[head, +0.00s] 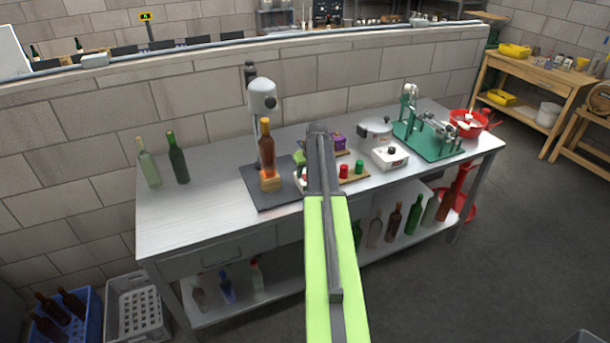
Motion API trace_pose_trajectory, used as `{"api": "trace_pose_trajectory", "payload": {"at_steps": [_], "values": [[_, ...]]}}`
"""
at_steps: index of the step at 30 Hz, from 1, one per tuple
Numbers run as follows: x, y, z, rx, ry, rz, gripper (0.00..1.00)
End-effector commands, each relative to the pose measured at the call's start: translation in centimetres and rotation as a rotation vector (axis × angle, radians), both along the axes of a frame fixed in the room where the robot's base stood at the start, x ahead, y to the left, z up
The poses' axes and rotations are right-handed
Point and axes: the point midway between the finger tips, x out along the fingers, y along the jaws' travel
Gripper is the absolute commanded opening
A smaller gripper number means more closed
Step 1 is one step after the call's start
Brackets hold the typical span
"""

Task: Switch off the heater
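A small white box with a black knob (391,156), which looks like the heater, stands on the steel table right of the middle. A grey lidded pot (375,132) is just behind it; I cannot tell if the pot rests on part of the heater. The knob's setting is too small to read. My green and dark grey arm reaches up the middle of the view, left of the heater and apart from it in the picture. My gripper's fingers do not show.
On the steel table (215,213), a corking stand holds a brown bottle (266,150). Red and green items (344,171) sit near my arm. A green board with a metal device (428,140) and a red bowl (468,122) stand right.

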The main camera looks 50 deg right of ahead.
Motion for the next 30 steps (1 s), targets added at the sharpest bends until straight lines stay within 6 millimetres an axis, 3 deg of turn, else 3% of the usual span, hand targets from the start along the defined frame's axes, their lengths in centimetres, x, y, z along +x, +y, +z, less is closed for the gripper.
{"api": "trace_pose_trajectory", "payload": {"at_steps": [1, 8, 15, 24, 30], "values": [[-0.01, -0.02, 0.01, 0.0, 0.0, 0.0, 0.29], [-0.03, -0.02, 0.0, 0.0, 0.0, 0.0, 0.0], [0.09, -0.09, 0.07, 0.005, 0.01, 0.0, 0.0], [0.9, -0.49, 0.08, 0.085, 0.206, 0.002, 0.0], [0.68, -0.29, -0.05, 0.101, 0.242, 0.0, 0.0]]}}
